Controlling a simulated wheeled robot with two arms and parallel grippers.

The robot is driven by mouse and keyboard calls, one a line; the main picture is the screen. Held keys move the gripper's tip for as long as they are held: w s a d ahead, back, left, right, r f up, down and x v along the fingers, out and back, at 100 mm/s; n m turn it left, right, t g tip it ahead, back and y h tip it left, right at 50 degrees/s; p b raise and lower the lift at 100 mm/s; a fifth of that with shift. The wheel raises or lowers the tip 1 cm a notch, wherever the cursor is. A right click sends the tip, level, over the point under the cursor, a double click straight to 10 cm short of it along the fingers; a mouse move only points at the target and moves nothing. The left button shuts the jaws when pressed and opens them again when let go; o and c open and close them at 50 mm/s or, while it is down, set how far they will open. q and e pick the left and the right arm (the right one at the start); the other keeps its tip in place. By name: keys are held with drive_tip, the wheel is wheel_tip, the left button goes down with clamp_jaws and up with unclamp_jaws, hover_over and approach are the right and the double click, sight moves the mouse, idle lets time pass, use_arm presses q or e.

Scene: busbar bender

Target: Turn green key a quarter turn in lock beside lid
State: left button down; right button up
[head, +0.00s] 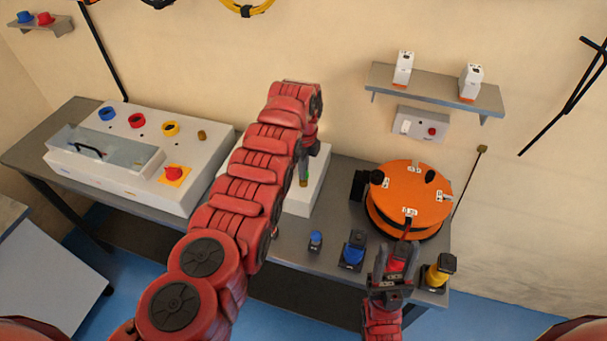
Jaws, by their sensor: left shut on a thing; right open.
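My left arm reaches across the middle of the head view, and its gripper (304,179) points down over a white box (317,188) on the bench. The gripper is shut on a small green piece (307,173), which looks like the green key. The arm and fingers hide most of it, so I cannot tell its angle or see the lock. A clear lid (105,152) with a dark handle lies on the white machine at left. My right gripper (398,262) is open, in front of the orange drum (412,190).
The grey bench (345,205) carries a small blue item (315,242), a blue-topped block (353,250) and a yellow-and-black item (438,272) along its front. A red button (173,173) sits on the machine. A wall shelf (435,92) holds two white boxes.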

use_arm(q)
drive_tip(key=m+b, duration=0.1)
drive_tip(key=m, duration=0.2)
drive_tip(key=shift+a+f+b, duration=0.1)
drive_tip(key=shift+f+b, duration=0.15)
drive_tip(key=shift+b, duration=0.15)
drive_tip(key=shift+r+m, duration=0.15)
drive_tip(key=shift+m, duration=0.35)
